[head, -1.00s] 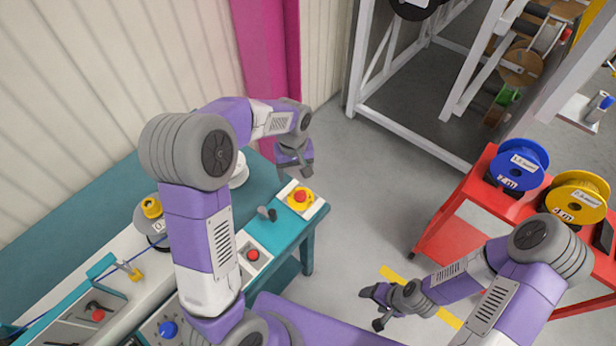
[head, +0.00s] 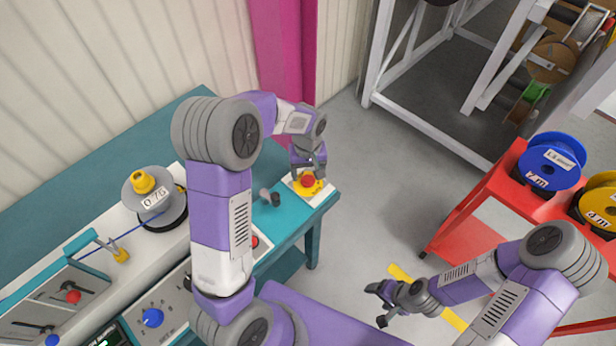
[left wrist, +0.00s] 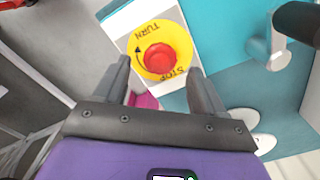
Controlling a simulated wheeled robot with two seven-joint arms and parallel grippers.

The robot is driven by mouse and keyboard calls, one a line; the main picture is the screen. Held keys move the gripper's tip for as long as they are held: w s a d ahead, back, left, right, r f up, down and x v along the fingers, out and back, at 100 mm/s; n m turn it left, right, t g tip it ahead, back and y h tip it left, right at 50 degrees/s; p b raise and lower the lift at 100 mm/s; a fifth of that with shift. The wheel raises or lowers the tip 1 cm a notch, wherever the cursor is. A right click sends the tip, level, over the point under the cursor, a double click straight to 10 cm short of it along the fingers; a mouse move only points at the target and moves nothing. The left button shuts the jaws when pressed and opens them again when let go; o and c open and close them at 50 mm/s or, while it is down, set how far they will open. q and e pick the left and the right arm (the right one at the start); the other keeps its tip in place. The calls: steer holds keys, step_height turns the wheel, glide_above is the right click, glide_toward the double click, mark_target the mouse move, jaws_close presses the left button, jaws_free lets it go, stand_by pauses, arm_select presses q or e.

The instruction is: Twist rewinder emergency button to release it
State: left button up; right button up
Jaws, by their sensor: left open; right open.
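The emergency button (head: 308,181) is a red knob on a yellow disc at the right end of the teal bench. It also shows in the left wrist view (left wrist: 159,57), where the disc bears the words TURN and STOP and a black arrow. My left gripper (head: 311,168) is right above and behind the button. In the left wrist view its two fingers (left wrist: 160,75) are apart, with the red knob between and just beyond their tips; I cannot tell whether they touch it. My right gripper (head: 381,304) is open and empty, low over the floor at the right.
A grey lever (head: 270,197) stands just left of the button. Another red button (head: 254,242) is partly hidden behind my left arm. A reel (head: 158,205) sits on the rewinder. A red cart (head: 480,205) with blue and yellow reels stands right.

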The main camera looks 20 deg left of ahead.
arm_select(q)
steer(key=shift+f, duration=1.2)
